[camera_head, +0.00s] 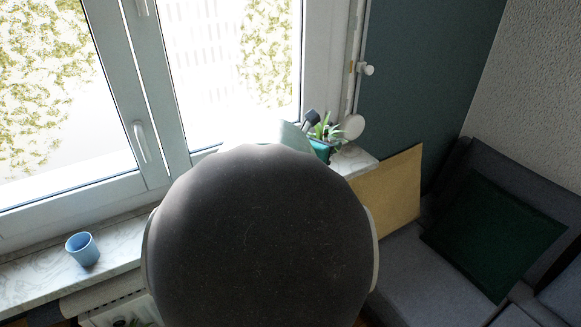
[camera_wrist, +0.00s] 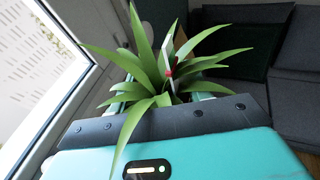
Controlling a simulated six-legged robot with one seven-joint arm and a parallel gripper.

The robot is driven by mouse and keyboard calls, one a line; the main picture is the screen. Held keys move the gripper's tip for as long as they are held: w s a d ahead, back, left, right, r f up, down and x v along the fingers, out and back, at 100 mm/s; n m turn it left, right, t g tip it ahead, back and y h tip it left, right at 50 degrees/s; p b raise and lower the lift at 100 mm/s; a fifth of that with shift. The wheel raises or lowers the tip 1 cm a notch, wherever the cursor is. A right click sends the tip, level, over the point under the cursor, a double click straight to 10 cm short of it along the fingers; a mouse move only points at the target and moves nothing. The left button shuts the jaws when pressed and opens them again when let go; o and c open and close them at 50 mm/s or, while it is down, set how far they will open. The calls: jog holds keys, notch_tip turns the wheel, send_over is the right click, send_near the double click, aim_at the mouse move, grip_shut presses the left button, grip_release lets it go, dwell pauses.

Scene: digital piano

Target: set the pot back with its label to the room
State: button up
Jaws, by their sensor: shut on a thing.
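A potted plant with long green spiky leaves (camera_head: 325,130) is at the right end of the marble windowsill. Its dark green pot (camera_head: 321,150) shows only in part behind my rounded arm link. In the wrist view the plant (camera_wrist: 163,68) fills the space just beyond my gripper (camera_wrist: 160,96), which is shut on the pot. The pot's body is mostly hidden there by my gripper's dark, bolted edge. A slim white piece with red spots (camera_wrist: 169,70) stands among the leaves. I cannot tell if it is a label, or which way the pot's label faces.
A blue cup (camera_head: 82,249) stands on the windowsill (camera_head: 120,240) at the left. The window frame (camera_head: 150,90) rises close behind. A tan board (camera_head: 392,190) stands beside the sill's right end. A grey sofa (camera_head: 425,275) with a dark green cushion (camera_head: 495,235) lies right.

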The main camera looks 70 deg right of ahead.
jog(key=shift+s+r, duration=0.1)
jog(key=shift+s, duration=0.05)
jog(key=w+d+f, duration=0.2)
jog(key=d+f, duration=0.1)
jog(key=d, duration=0.1)
jog(key=w+d+f, duration=0.2)
jog(key=d+f, duration=0.1)
jog(key=d, duration=0.1)
jog(key=w+d+f, duration=0.2)
jog(key=d+f, duration=0.1)
jog(key=shift+w+d+f, duration=0.2)
jog(key=shift+d+f, duration=0.2)
jog(key=shift+w+d+f, duration=0.1)
jog(key=shift+f, duration=1.5)
jog(key=shift+f, duration=0.15)
jog(key=o, duration=1.3)
jog(key=shift+c, duration=0.2)
